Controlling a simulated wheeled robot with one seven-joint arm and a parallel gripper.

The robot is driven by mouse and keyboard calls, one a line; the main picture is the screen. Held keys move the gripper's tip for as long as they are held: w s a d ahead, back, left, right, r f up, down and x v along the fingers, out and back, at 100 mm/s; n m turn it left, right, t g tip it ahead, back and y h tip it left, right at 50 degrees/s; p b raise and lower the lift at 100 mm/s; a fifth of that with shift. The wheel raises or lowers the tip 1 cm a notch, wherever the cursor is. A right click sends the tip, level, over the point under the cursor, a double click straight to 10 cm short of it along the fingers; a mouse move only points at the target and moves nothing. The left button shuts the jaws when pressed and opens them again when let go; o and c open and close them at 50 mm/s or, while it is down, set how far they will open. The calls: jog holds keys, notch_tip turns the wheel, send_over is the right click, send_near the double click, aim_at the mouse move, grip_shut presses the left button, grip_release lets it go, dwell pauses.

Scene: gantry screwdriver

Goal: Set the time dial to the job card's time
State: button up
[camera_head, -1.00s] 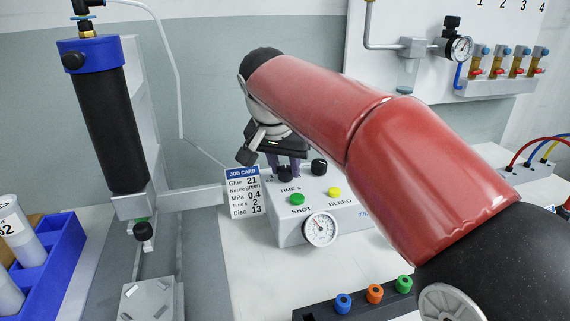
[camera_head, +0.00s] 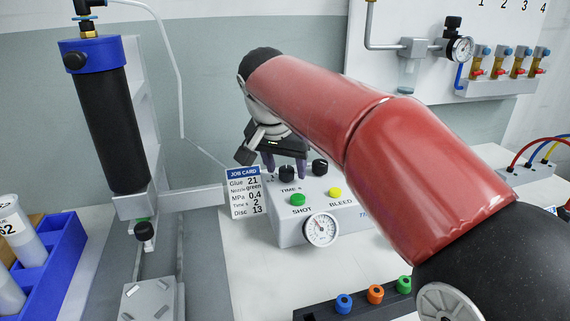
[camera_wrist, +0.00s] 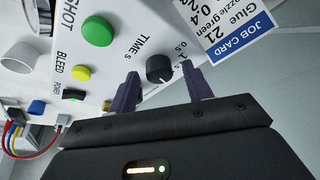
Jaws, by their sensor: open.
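The time dial (camera_head: 287,173) is a black knob on top of the white controller box (camera_head: 283,232), above the label "TIME s". In the wrist view the time dial (camera_wrist: 160,69) has a pale pointer line and scale marks, of which "0.5" and "1" are readable. My gripper (camera_head: 285,170) is open, with its two dark purple fingers on either side of the dial; the wrist view shows clear gaps between the fingers and the knob (camera_wrist: 161,90). The job card (camera_head: 245,193) leans left of the box and reads Glue 21, Nozzle green, MPa 0.4, Time s 2, Disc 13.
A second black knob (camera_head: 320,167) is close right of my gripper. A green SHOT button (camera_head: 298,200), a yellow BLEED button (camera_head: 335,192) and a gauge (camera_head: 321,230) are on the box. A black cartridge (camera_head: 103,120) stands at the left.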

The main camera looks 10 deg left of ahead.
jog(key=v, duration=0.7)
jog(key=shift+r, duration=0.35)
jog(key=shift+s, duration=0.2)
